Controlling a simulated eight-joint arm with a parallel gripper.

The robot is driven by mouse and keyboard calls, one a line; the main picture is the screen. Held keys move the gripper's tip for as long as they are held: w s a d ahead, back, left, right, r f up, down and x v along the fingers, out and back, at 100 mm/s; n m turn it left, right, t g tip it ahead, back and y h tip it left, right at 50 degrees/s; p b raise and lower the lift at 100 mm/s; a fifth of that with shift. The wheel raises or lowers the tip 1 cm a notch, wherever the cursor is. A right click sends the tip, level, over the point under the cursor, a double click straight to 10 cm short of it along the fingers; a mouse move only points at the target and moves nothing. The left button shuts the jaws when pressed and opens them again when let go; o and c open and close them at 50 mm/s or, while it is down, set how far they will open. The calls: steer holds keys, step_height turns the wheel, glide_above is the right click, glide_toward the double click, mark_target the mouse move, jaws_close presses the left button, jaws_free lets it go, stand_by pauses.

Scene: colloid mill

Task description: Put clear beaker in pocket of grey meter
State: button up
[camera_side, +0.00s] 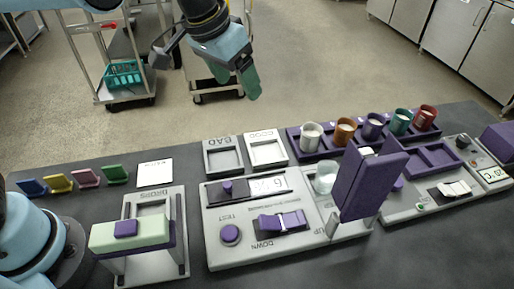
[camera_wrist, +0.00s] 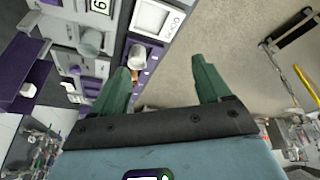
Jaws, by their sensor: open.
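The clear beaker (camera_side: 326,177) stands upright on a grey base beside the tall purple upright; in the wrist view the clear beaker (camera_wrist: 90,42) is at the upper left. Left of it is a grey unit (camera_side: 215,255) with a display, a TEST button and a purple rocker marked UP and DOWN. A smaller grey unit (camera_side: 492,176) with a °C display is at the far right. I cannot tell which is the grey meter or see its pocket clearly. My gripper (camera_side: 235,80) is open and empty, high behind the bench; its green fingers also show in the wrist view (camera_wrist: 162,75).
A purple rack (camera_side: 296,143) holds several coloured cups along the back. The tall purple upright (camera_side: 368,185) stands close to the beaker. Trays marked BAD (camera_side: 223,157) and GOOD (camera_side: 266,149) lie behind the display unit. A pale green press (camera_side: 130,233) is at left.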

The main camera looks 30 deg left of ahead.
steer(key=s+a+f+n+t, duration=0.1)
steer(key=s+a+f, duration=0.2)
steer(key=s+a, duration=0.2)
steer(key=s+a+f+n+t+y, duration=0.1)
steer(key=s+a+f+t, duration=0.1)
steer(key=s+a, duration=0.3)
steer(key=a+f, duration=0.1)
steer(key=a, duration=0.3)
steer(key=shift+s+a, duration=0.25)
steer(key=shift+a, duration=0.15)
